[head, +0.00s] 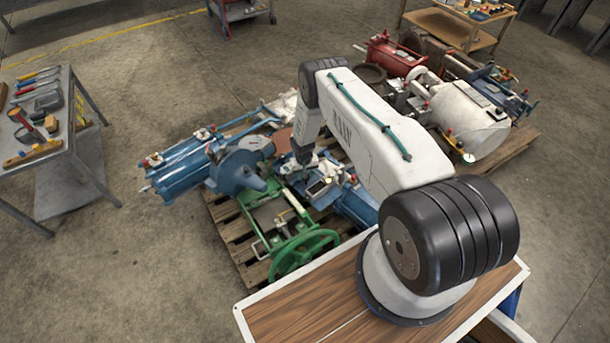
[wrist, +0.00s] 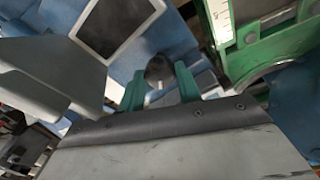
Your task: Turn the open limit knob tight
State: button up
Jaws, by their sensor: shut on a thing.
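My gripper (wrist: 158,79) shows in the wrist view as two green fingers, closed around a small dark rounded knob (wrist: 158,68) on a blue housing (wrist: 182,38). This appears to be the open limit knob, though no label on it can be read. A dark screen in a pale frame (wrist: 112,25) sits to the upper left of the knob. In the head view my arm reaches down to the blue actuator (head: 356,207) on the near pallet. The screen (head: 318,187) shows there too, but the knob is too small or hidden to make out.
A green valve with a handwheel (head: 303,250) stands close beside the actuator. Blue cylinders (head: 185,165) lie at left on the pallet (head: 235,240). A second pallet (head: 515,140) holds red and white equipment. A tool table (head: 60,150) stands at left; floor between is clear.

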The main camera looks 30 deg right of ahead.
dwell(0.4)
jog(key=o, duration=1)
jog(key=shift+c, duration=0.2)
jog(key=shift+a+r, duration=0.15)
jog(key=shift+r, duration=1.85)
jog(key=shift+a+r, duration=0.1)
jog(key=shift+r, duration=1.85)
